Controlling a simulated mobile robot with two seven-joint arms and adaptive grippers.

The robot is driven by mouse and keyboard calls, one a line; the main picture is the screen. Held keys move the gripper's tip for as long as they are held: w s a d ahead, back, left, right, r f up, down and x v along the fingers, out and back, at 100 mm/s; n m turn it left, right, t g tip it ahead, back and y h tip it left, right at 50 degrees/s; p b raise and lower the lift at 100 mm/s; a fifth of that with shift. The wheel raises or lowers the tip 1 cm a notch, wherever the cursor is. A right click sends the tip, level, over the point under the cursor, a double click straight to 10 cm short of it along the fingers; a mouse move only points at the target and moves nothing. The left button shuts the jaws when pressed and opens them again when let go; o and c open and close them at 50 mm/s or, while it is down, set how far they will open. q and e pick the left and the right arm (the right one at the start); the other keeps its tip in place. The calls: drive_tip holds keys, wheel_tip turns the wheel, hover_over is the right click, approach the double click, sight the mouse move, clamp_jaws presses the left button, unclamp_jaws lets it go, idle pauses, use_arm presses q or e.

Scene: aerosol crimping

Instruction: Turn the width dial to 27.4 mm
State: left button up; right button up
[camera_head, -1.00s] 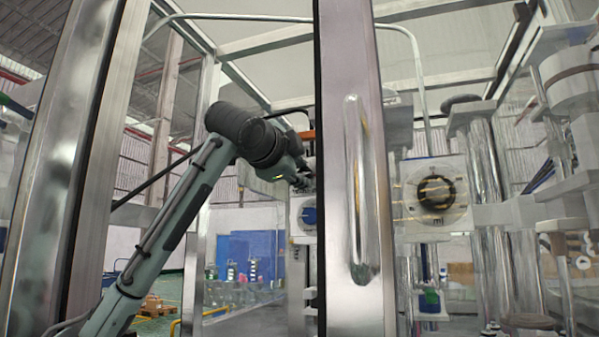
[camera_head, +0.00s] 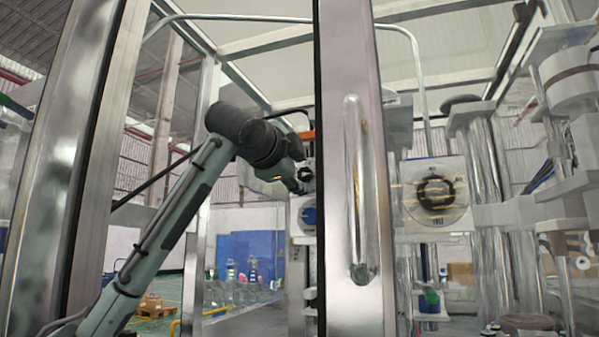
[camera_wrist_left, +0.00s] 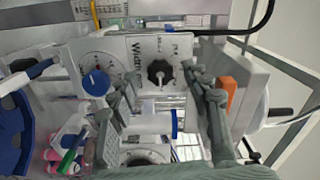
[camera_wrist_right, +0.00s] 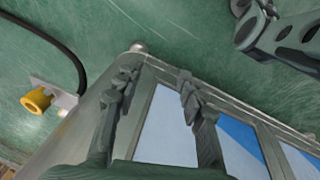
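In the left wrist view the width dial (camera_wrist_left: 160,72) is a black star-shaped knob on a white plate (camera_wrist_left: 142,48) marked "Width". The scale is too small to read. My left gripper (camera_wrist_left: 160,92) is open, with one finger to each side of the dial in that view; I cannot tell whether they touch it. In the head view my left gripper (camera_head: 301,184) is small at the machine, partly cut off by the door post, above a blue dial (camera_head: 309,216).
The blue dial also shows left of the width dial in the left wrist view (camera_wrist_left: 96,82). An orange block (camera_wrist_left: 226,94) is beside the right finger. In the head view a metal door post with a handle (camera_head: 358,190) stands before the machine. Another dark dial (camera_head: 436,193) is right of it.

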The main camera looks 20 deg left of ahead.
use_arm(q)
drive_tip(key=s, duration=1.2)
drive_tip(key=shift+a, duration=0.25)
idle(0.4)
